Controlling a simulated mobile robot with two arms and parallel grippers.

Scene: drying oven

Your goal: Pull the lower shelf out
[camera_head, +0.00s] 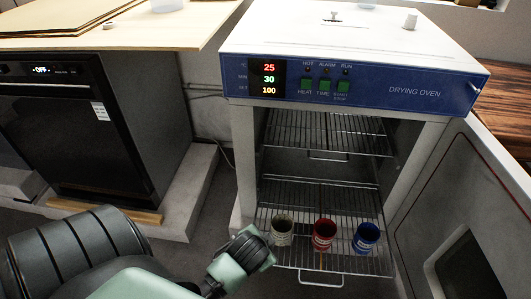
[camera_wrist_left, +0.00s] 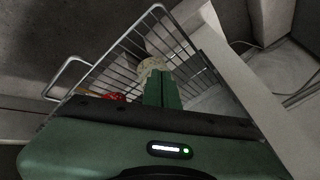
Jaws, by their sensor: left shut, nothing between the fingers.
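The drying oven (camera_head: 365,84) stands open. Its lower shelf (camera_head: 345,263), a wire rack, extends at the oven's front with a wire handle (camera_head: 320,283) on its front edge. A pale cup (camera_head: 282,231), a red cup (camera_head: 323,236) and a blue cup (camera_head: 366,238) stand on it. My left gripper (camera_head: 262,240) is at the shelf's left front, beside the pale cup. In the left wrist view its fingers (camera_wrist_left: 162,90) are shut and empty, over the rack and away from the handle (camera_wrist_left: 69,77). Whether they touch the rack or cup is unclear. My right gripper is not in view.
The oven door (camera_head: 455,225) is swung open on the right. The upper shelf (camera_head: 325,132) is empty, with its own handle (camera_head: 328,156). A black appliance (camera_head: 95,130) stands at the left under a wooden board. Some floor shows between the appliance and oven.

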